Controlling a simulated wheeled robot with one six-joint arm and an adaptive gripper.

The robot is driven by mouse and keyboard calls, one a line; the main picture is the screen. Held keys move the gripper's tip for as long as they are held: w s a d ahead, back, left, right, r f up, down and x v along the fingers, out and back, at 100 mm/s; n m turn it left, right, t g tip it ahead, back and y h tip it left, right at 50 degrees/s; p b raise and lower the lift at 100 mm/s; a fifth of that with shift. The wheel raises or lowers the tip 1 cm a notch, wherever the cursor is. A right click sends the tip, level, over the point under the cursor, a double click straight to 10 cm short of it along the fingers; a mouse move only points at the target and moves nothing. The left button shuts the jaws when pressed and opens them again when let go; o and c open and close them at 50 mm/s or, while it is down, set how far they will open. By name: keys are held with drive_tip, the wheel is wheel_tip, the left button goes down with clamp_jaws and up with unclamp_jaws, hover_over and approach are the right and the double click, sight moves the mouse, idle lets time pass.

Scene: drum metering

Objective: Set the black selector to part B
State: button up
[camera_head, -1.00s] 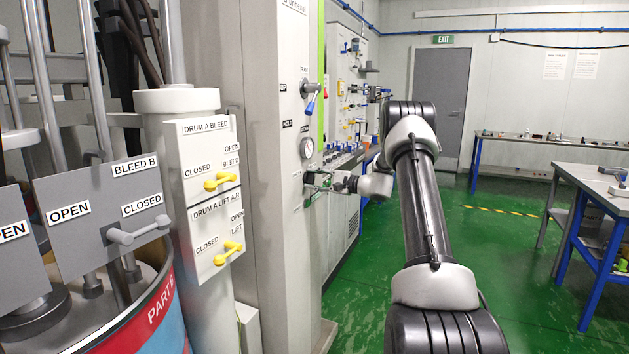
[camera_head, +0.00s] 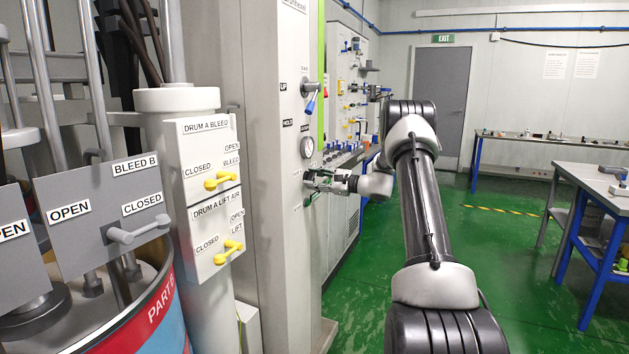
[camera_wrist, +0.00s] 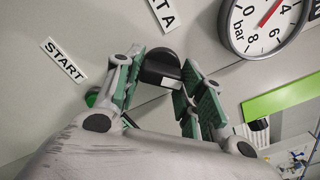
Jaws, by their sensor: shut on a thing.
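The black selector (camera_wrist: 161,67) is a dark knob on the pale cabinet face, between the fingers in the wrist view. My gripper (camera_wrist: 165,82) is shut on it, with one green-padded finger on each side. In the head view my gripper (camera_head: 320,184) is at the cabinet front, below the gauge, and hides the selector there. Which part the selector points at cannot be told.
A pressure gauge (camera_wrist: 268,24) is close by on the same panel. A START label (camera_wrist: 63,60) is near a green button (camera_wrist: 92,97), partly hidden by my finger. Drum A yellow levers (camera_head: 219,181) are at the left.

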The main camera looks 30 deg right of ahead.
drive_tip(key=shift+f, duration=0.1)
drive_tip(key=o, duration=1)
drive_tip(key=shift+d, duration=0.1)
drive_tip(key=v, duration=1.2)
